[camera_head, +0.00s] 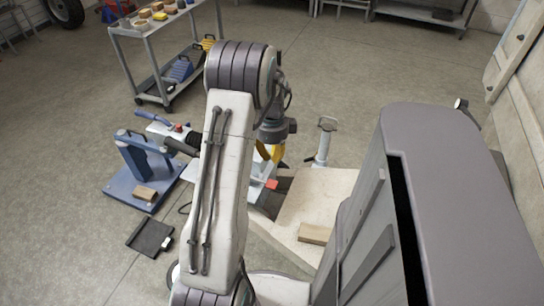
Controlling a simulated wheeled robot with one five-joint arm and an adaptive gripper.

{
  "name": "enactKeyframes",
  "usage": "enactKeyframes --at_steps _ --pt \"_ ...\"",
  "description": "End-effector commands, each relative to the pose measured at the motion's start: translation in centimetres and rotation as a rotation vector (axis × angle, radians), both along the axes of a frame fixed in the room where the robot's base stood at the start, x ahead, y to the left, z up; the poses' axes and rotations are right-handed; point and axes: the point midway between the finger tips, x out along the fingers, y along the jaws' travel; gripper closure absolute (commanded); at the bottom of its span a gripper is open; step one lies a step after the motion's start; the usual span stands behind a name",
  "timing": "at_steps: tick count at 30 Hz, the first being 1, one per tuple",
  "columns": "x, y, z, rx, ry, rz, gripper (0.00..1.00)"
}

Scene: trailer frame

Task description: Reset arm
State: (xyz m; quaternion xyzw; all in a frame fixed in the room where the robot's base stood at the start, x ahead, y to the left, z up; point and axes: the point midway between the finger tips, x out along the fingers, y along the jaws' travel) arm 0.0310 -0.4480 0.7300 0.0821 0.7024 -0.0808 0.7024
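My arm (222,180) rises from the bottom of the view, bends at the top elbow, and its far part hangs down behind the upright link. My gripper (272,150) is at the lower end, below the dark wrist, and is mostly hidden by the arm. A yellow curved piece shows there; I cannot tell whether it is part of the gripper or a separate thing. Whether the fingers are open or shut does not show.
A blue stand (146,172) with a tool is on the floor at left, with a black tray (150,237) in front of it. A pale board (318,196) bears a wooden block (314,233). A grey cart (150,58) stands behind left.

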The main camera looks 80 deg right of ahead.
Motion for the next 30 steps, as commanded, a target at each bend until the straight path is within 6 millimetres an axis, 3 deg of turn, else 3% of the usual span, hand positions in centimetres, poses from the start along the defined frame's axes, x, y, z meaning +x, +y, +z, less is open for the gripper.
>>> enactKeyframes --at_steps 20,23,25,30 --pt "0.5 0.1 0.2 -0.002 0.0 0.019 1.0" --pt "2.3 0.4 1.1 -0.008 0.001 0.098 1.0" --pt "4.6 1.0 2.1 -0.015 0.001 0.204 1.0" --pt "12.8 4.8 6.0 -0.046 0.002 0.619 1.0"
